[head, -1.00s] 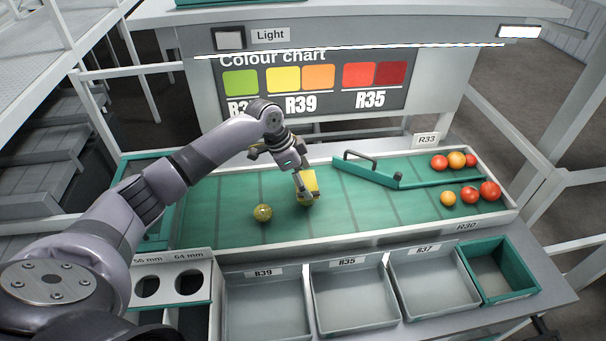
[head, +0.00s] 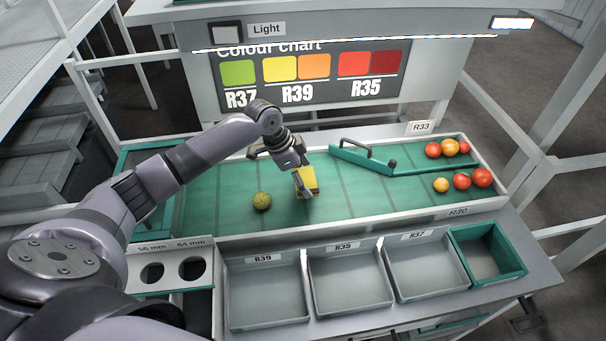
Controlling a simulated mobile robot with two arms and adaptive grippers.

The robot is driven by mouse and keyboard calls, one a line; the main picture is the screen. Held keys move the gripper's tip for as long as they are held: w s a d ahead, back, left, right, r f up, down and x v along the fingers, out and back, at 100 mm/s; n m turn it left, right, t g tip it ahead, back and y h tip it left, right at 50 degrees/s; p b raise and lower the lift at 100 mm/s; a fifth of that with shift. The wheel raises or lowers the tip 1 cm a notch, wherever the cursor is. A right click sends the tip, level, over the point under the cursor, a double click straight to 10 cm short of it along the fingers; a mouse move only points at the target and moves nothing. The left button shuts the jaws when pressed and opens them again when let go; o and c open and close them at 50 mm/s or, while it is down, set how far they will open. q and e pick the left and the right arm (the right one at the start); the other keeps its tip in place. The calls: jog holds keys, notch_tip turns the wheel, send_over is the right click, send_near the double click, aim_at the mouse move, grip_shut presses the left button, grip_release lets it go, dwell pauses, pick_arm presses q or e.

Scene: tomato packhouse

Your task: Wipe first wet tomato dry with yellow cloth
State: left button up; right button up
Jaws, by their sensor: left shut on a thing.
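The yellow cloth (head: 308,175) is in the middle of the green belt. My left gripper (head: 305,188) is shut on the cloth, its fingers pointing down in front of it. I cannot tell whether a tomato lies under or behind the cloth; the fingers and the cloth hide that spot. A yellow-green tomato (head: 262,201) lies on the belt a little to the left of the cloth, apart from it. Its surface is mottled; I cannot make out water drops at this size. My right gripper is not in view.
A green diverter bar (head: 420,168) with a black handle crosses the belt on the right. Several red and orange tomatoes (head: 461,181) lie beyond it. Grey trays (head: 265,325) and a green crate (head: 519,272) stand in front. A sizing plate (head: 171,254) is at front left.

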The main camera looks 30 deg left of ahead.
aim_at(301, 168)
pick_arm(q)
jog(key=shift+s+a+f, duration=0.1)
jog(key=shift+a+f, duration=0.05)
jog(key=shift+f, duration=0.2)
jog(key=shift+w+a+b, duration=0.4)
jog(key=shift+w+a, duration=0.2)
jog(key=shift+w, duration=0.25)
jog(key=shift+w+a+b, duration=0.35)
jog(key=shift+w+a, duration=0.2)
jog(key=shift+w, duration=0.25)
jog(key=shift+w+a+r, duration=0.15)
jog(key=shift+w, duration=0.05)
jog(key=shift+s+d+r+p, duration=0.15)
jog(key=shift+s+d+p, duration=0.1)
jog(key=shift+p, duration=0.25)
jog(key=shift+s+d+p, duration=0.5)
jog(key=shift+s+p, duration=0.2)
jog(key=shift+p, duration=0.1)
jog(key=shift+s+d+p, duration=0.5)
jog(key=shift+s+p, duration=0.15)
jog(key=shift+p, duration=0.1)
jog(key=shift+s+d, duration=0.1)
jog(key=shift+s, duration=0.1)
